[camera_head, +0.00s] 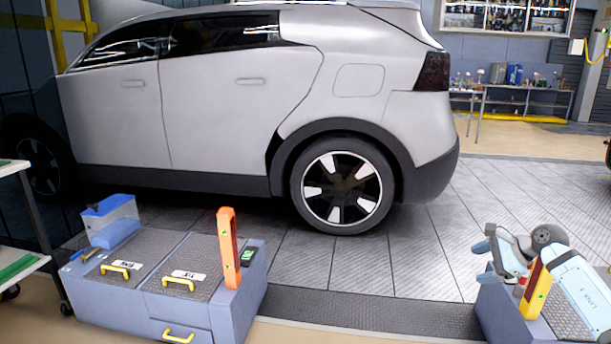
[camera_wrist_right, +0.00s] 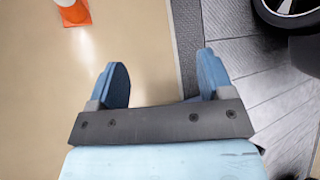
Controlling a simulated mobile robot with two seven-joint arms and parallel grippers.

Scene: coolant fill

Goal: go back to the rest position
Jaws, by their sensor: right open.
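My right gripper (camera_head: 487,250) is at the right of the head view, above a grey-blue box. Its two blue fingers are spread wide. In the right wrist view the same gripper (camera_wrist_right: 163,82) is open, with nothing between its fingers but the floor beyond. My left gripper does not show in either view.
A silver car (camera_head: 215,110) stands behind, its wheel (camera_head: 342,187) facing me. A grey-blue cabinet (camera_head: 215,322) at front left bears a clear blue-lidded container (camera_head: 110,222) and an orange post (camera_head: 228,248). A yellow-orange post (camera_head: 536,290) stands at right. An orange-white cone (camera_wrist_right: 72,12) is on the floor.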

